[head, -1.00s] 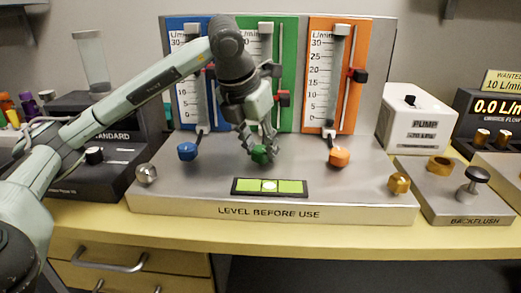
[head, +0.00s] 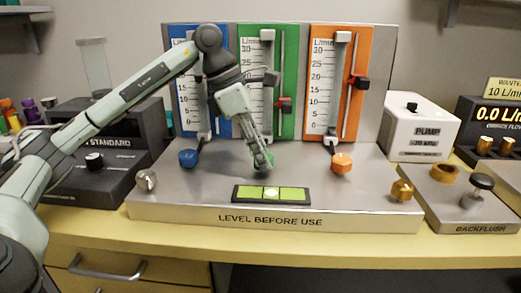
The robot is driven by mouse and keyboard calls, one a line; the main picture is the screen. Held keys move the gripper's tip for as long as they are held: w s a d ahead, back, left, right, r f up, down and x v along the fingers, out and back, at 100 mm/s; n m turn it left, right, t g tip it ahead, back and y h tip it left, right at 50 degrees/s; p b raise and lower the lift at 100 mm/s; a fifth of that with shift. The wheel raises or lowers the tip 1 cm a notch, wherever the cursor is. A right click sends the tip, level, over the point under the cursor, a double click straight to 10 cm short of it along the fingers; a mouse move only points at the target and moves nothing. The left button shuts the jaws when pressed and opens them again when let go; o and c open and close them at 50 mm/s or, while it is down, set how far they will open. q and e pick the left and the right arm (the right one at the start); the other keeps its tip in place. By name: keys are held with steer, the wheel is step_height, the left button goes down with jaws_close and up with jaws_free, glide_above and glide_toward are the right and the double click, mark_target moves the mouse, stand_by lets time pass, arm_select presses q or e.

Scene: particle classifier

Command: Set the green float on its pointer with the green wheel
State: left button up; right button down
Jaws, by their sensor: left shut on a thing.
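The green wheel (head: 271,160) sits on the grey base below the green flow panel (head: 291,60). My left gripper (head: 262,161) is shut on the wheel and hides part of it. The wrist leans to the left above it. The green panel has a white scale in L/min and a red pointer (head: 284,104) with a dark block beside it, low on the right-hand rod. I cannot make out the green float; my gripper covers part of the scale's lower left. My right gripper is not in view.
A blue wheel (head: 188,158) lies left of my gripper and an orange wheel (head: 341,162) to the right. A level vial (head: 271,194) is in front. The pump box (head: 420,128) and backflush plate (head: 460,200) stand at right. The flow display (head: 496,114) reads 0.0.

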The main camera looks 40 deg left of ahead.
arm_select(q)
steer(key=m+g+p, duration=0.1)
steer(key=m, duration=0.2)
steer(key=shift+w+r+h, duration=0.1)
steer(key=shift+r+h, duration=0.05)
steer(key=shift+h, duration=0.15)
steer(key=m+g+p, duration=0.1)
steer(key=m, duration=0.2)
steer(key=shift+w+m, duration=0.1)
steer(key=shift+m, duration=0.2)
steer(key=m+g+p, duration=0.1)
steer(key=m, duration=0.2)
steer(key=shift+w+g, duration=0.1)
steer(key=shift+g, duration=0.2)
steer(key=shift+m+g, duration=0.4)
steer(key=shift+m, duration=0.8)
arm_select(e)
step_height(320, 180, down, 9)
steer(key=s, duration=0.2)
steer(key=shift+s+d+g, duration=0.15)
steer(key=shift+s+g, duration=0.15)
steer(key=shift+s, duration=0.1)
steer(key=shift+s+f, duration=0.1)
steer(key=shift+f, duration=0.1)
